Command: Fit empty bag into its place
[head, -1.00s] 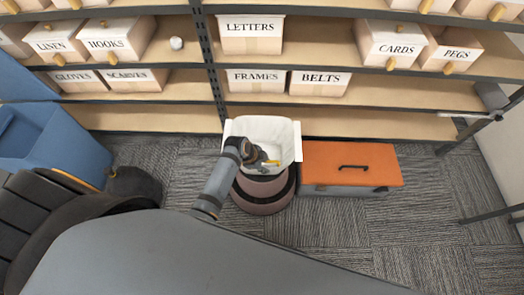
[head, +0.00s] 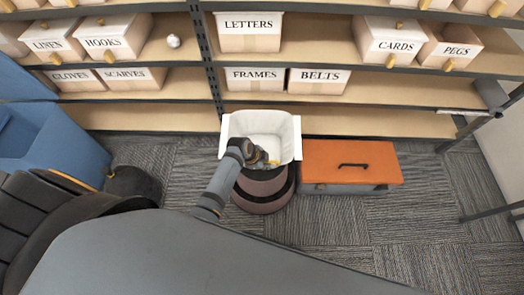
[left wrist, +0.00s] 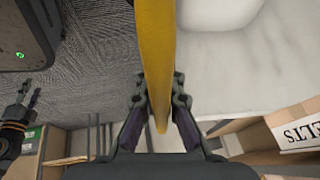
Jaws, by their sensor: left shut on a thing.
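The white bag (head: 262,124) is open at the top and looks empty inside. It is in front of the shelf, above and partly beyond a round brownish bin (head: 264,196), whose dark upper rim shows below it. I cannot tell whether they touch. My left gripper (head: 262,160) is at the bag's near side. In the left wrist view my left gripper (left wrist: 160,118) is shut on a yellow strip (left wrist: 158,60), seemingly the bag's handle; the white bag (left wrist: 235,65) fills the upper right. A dark gripper, seemingly my right one (left wrist: 18,105), shows small at the left edge.
An orange-lidded toolbox (head: 350,163) stands close at the bin's right. A shelf (head: 370,123) with labelled boxes runs behind. A blue container (head: 40,145) is at the left. Carpet (head: 410,220) is clear at the right front.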

